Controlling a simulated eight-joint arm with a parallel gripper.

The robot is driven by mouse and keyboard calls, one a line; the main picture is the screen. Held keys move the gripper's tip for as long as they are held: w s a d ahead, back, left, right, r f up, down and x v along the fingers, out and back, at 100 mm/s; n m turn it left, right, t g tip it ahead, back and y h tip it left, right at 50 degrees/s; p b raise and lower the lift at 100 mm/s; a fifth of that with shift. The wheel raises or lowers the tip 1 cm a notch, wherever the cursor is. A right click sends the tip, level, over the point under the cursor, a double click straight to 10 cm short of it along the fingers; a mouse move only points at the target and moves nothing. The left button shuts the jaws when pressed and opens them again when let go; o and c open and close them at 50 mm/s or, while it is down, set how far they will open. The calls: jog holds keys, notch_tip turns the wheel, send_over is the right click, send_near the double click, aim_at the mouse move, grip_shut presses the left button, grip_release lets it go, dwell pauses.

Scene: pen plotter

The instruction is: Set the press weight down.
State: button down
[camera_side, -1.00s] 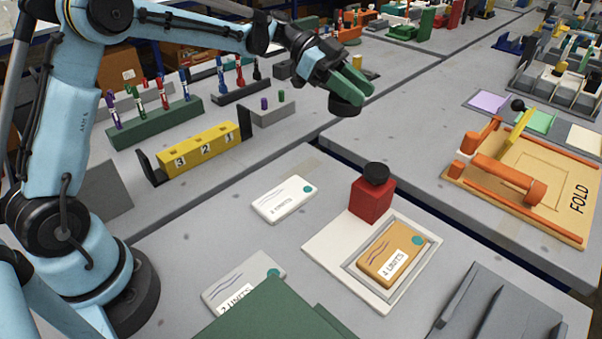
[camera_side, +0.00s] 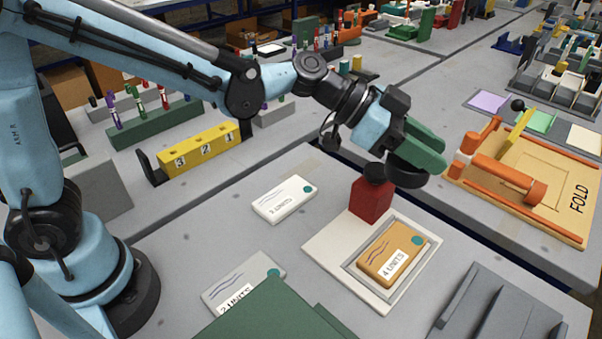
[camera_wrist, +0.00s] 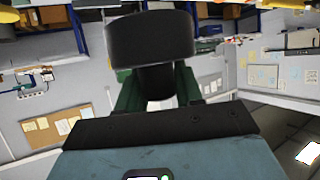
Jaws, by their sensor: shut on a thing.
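The press weight (camera_side: 408,178) is a dark round disc. In the wrist view the weight (camera_wrist: 150,38) shows as a wide black disc with a narrower dark stem between the green fingers. My gripper (camera_side: 424,150) has green fingers, shut on the weight; it also shows in the wrist view (camera_wrist: 157,88). In the side view the weight hangs in the air beside the black knob of a red block (camera_side: 371,201). I cannot tell whether they touch or how far apart they are in depth.
The red block stands at the back corner of a white tray (camera_side: 322,246) holding an orange packet (camera_side: 392,250). A white packet (camera_side: 284,199) and a grey packet (camera_side: 236,277) lie to the left. A wooden fold board (camera_side: 540,205) lies right, across a gap between tables.

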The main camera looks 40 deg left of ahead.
jog(key=s+d+r+n+t, duration=0.1)
jog(key=s+d+r, duration=0.1)
jog(key=s+d, duration=0.8)
jog(key=shift+y, duration=0.3)
jog(key=w+a+f, duration=0.2)
jog(key=w+f, duration=0.1)
jog(key=f, duration=0.1)
jog(key=w+a+f, duration=0.2)
jog(key=w+f, duration=0.1)
jog(key=f, duration=0.1)
jog(key=w+a+f, duration=0.3)
jog(key=f, duration=0.1)
jog(key=shift+w+f, duration=0.15)
jog(key=shift+w, duration=0.1)
jog(key=shift+f, duration=1.95)
jog(key=shift+f, duration=0.15)
jog(key=c, duration=0.7)
grip_release()
jog(key=shift+c, duration=0.2)
